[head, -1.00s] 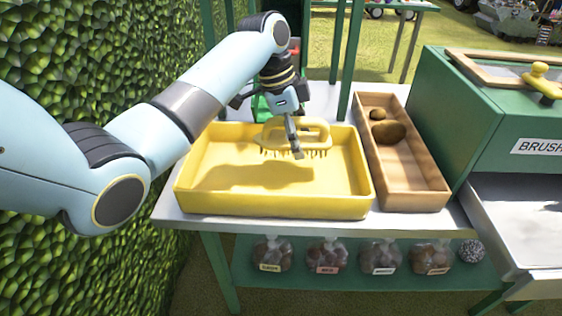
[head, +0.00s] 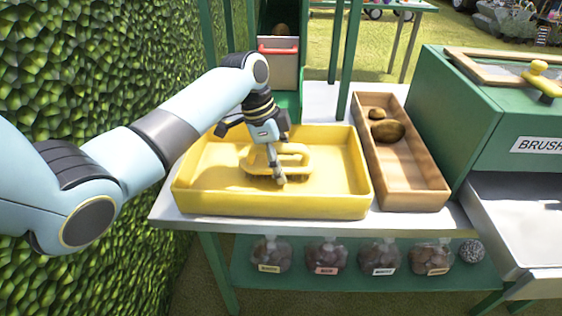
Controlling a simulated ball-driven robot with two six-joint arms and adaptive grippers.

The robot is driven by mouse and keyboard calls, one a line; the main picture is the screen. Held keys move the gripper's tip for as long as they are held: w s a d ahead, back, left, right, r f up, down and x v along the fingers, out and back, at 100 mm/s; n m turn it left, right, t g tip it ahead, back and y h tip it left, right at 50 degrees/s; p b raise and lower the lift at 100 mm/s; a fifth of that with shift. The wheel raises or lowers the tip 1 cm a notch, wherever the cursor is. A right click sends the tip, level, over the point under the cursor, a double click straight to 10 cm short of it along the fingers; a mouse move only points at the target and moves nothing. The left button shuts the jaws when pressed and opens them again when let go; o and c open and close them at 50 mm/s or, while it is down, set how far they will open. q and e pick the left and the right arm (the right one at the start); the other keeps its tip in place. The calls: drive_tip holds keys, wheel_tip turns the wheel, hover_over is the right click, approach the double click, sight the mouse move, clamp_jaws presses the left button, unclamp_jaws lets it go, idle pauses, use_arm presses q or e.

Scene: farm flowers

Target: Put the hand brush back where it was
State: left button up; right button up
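The yellow hand brush (head: 296,160) is inside the yellow tray (head: 270,207), low down, with its looped handle up and its bristles down. Whether the bristles touch the tray floor I cannot tell for certain. My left gripper (head: 279,181) points down at the brush, with a finger in front of its side. The gripper's far side is hidden by the brush and the wrist, and the fingers look closed about the brush's body. My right gripper is not in view.
A wooden tray (head: 418,192) with two brown potatoes (head: 388,131) stands to the right. A green box labelled BRUSH (head: 460,110) stands farther right, beside a grey metal tray (head: 520,215). Several bagged goods (head: 327,256) sit on the lower shelf. A leafy hedge is at left.

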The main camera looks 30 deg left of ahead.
use_arm(q)
drive_tip(key=o, duration=0.3)
drive_tip(key=shift+r, duration=0.15)
drive_tip(key=p+v, duration=0.2)
drive_tip(key=v, duration=1)
